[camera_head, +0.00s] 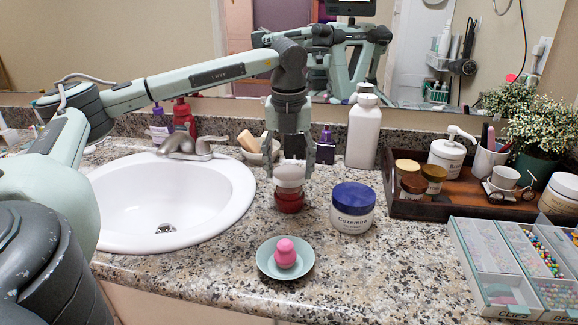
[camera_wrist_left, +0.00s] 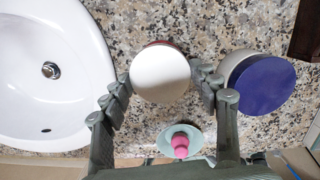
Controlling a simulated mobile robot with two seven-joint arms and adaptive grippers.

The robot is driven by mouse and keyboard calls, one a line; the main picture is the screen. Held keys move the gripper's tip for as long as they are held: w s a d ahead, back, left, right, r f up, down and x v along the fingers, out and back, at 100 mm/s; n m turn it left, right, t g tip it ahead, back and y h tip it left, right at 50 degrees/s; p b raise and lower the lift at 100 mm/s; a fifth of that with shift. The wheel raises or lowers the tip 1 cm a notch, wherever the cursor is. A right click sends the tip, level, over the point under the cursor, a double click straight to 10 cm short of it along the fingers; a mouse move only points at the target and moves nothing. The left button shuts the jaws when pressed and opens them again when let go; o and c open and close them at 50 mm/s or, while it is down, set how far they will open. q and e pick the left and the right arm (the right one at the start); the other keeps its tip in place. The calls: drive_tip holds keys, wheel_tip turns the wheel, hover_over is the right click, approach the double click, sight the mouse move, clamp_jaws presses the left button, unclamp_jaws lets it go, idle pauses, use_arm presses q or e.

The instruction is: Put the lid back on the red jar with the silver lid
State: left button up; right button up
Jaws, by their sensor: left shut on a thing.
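My left gripper (camera_head: 290,170) reaches down over the counter and is shut on the silver lid (camera_head: 289,178), a pale round disc between the fingers in the left wrist view (camera_wrist_left: 160,75). The red jar (camera_head: 289,203) stands upright on the counter directly under the lid. In the left wrist view only a sliver of red (camera_wrist_left: 160,43) shows past the lid's upper edge. The lid is at the jar's top; I cannot tell whether they touch. The jar's opening is hidden. My right gripper is not in view.
A blue-lidded jar (camera_head: 353,208) stands close on the right. A small dish (camera_head: 263,270) with a pink sponge (camera_head: 285,252) is in front. The sink (camera_head: 120,205) lies left, a white bottle (camera_head: 363,135) behind. A wooden tray (camera_head: 400,206) and bead box (camera_head: 470,262) are farther right.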

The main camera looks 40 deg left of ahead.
sight(289, 173)
use_arm(q)
drive_tip(key=shift+f+b, duration=0.4)
drive_tip(key=shift+f, duration=0.35)
drive_tip(key=shift+f, duration=0.2)
idle(0.6)
drive_tip(key=shift+f+b, duration=0.2)
drive_tip(key=shift+b, duration=0.15)
drive_tip(key=shift+f, duration=0.15)
idle(0.4)
drive_tip(key=shift+f, duration=0.2)
drive_tip(key=shift+f+b, duration=0.2)
drive_tip(key=shift+b, duration=0.15)
idle(0.3)
drive_tip(key=o, duration=0.9)
drive_tip(key=shift+r, duration=0.1)
